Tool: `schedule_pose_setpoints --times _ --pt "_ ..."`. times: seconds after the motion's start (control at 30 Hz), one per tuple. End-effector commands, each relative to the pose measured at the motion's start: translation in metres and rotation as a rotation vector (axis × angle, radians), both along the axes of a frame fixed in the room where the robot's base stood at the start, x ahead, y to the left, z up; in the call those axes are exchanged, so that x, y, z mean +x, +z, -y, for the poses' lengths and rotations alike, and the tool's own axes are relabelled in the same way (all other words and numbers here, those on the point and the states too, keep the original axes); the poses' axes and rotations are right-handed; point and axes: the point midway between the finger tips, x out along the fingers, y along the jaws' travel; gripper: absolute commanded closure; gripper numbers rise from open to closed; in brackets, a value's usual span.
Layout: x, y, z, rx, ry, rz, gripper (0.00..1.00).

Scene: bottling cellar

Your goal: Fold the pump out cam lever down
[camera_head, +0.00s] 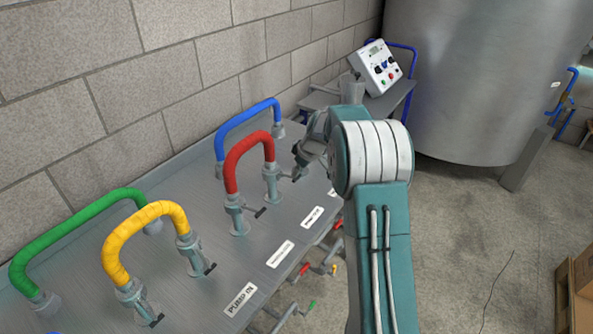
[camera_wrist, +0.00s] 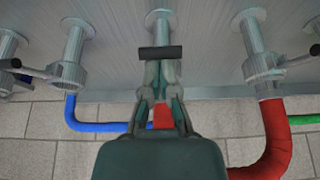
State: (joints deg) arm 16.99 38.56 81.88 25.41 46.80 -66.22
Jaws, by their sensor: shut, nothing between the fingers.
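My gripper (camera_wrist: 160,75) points at the middle port in the wrist view, its two fingers together with nothing between them. The dark crossbar of a cam lever (camera_wrist: 160,52) lies right at the fingertips; I cannot tell whether they touch. The lever's arm and its coupling are mostly hidden behind the gripper. In the head view, my gripper (camera_head: 300,168) is beside the right-hand end of the red hose (camera_head: 246,146). The label at this port is too small to read. The red hose also shows in the wrist view (camera_wrist: 278,145).
Neighbouring couplings stand left (camera_wrist: 68,72) and right (camera_wrist: 264,66) in the wrist view, with levers sticking out. The blue hose (camera_head: 243,118), yellow hose (camera_head: 150,215) and green hose (camera_head: 70,228) arch over the metal panel (camera_head: 205,290). A block wall (camera_head: 150,75) stands behind.

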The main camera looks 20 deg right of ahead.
Motion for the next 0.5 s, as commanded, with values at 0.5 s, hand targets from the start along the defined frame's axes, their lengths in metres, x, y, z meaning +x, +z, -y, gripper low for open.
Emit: schedule_pose_setpoints --times 0.5 --pt "-0.0041 -0.0069 0.0031 0.048 -0.003 0.067 1.00"
